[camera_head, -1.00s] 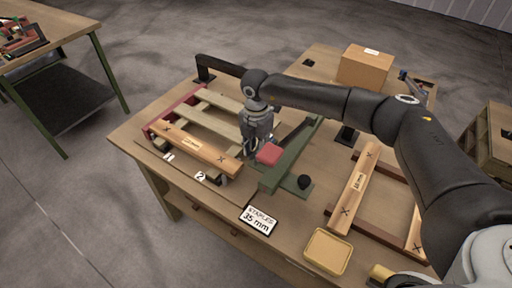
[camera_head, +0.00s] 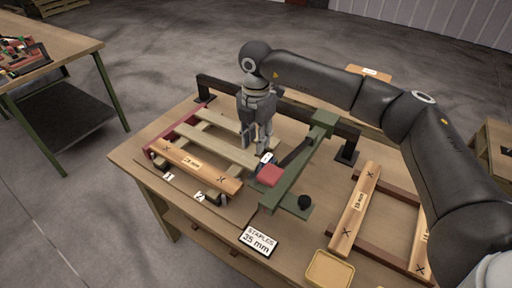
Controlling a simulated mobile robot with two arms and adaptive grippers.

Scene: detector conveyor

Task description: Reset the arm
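My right gripper (camera_head: 258,149) hangs from the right arm above the table, pointing down, near the right ends of the slats of the left wooden frame. Its fingers look apart with nothing seen between them. Just below and right of the fingertips is a small dark device with a white top (camera_head: 267,159), beside a red block (camera_head: 269,175) at the green rail (camera_head: 300,165). The left wooden frame (camera_head: 200,165) has a front board with X marks and lies at the table's left. My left gripper is not in view.
A second wooden frame (camera_head: 353,213) lies on the right. A "STAPLES 35 mm" sign (camera_head: 258,241) and yellow tray (camera_head: 329,269) are at the front. A black bar (camera_head: 285,105) runs along the back. Another table (camera_head: 55,50) stands at far left.

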